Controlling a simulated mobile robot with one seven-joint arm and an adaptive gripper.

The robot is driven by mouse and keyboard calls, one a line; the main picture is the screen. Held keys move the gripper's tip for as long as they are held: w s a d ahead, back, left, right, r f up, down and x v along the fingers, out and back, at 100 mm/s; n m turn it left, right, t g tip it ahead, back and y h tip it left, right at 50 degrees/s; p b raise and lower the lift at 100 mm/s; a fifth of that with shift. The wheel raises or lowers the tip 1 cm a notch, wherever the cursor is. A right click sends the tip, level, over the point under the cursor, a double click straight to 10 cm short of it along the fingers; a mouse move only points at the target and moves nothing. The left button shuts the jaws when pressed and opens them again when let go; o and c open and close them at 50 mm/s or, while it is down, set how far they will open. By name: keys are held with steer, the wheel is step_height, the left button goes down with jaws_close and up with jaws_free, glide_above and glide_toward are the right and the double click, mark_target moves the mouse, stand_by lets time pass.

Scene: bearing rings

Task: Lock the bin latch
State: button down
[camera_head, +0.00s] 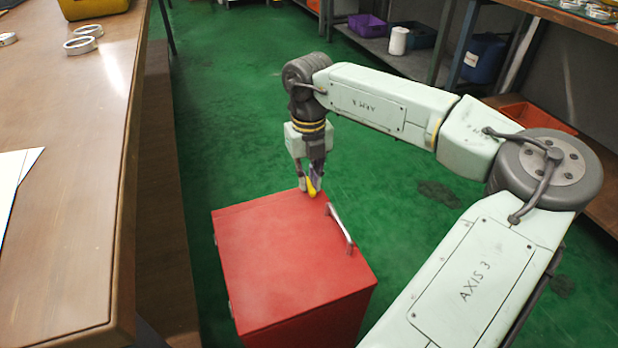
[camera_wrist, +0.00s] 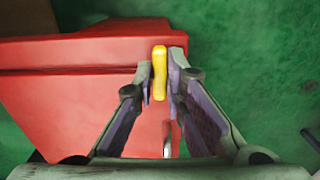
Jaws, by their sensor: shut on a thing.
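The red bin (camera_head: 280,255) stands on the green floor with its lid down. Its silver handle (camera_head: 340,228) is on the right side of the lid, and part of the handle (camera_wrist: 167,140) shows at the bottom of the wrist view. The yellow latch (camera_wrist: 159,72) lies between my fingertips at the bin's edge; it also shows in the head view (camera_head: 312,187). My gripper (camera_head: 311,183) points down at the far edge of the bin. In the wrist view my gripper (camera_wrist: 160,75) is shut on the latch, with a finger on each side.
A wooden workbench (camera_head: 65,215) runs along the left, with metal rings (camera_head: 80,45) and a yellow bin (camera_head: 95,8) on it. Shelves with a purple crate (camera_head: 367,25) stand at the back right. Green floor (camera_head: 235,110) beyond the bin is clear.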

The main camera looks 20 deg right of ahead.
mark_target(309, 183)
stand_by(0.4)
steer(key=c, duration=1.6)
jaws_free()
steer(key=shift+c, duration=0.2)
step_height(309, 183, up, 12)
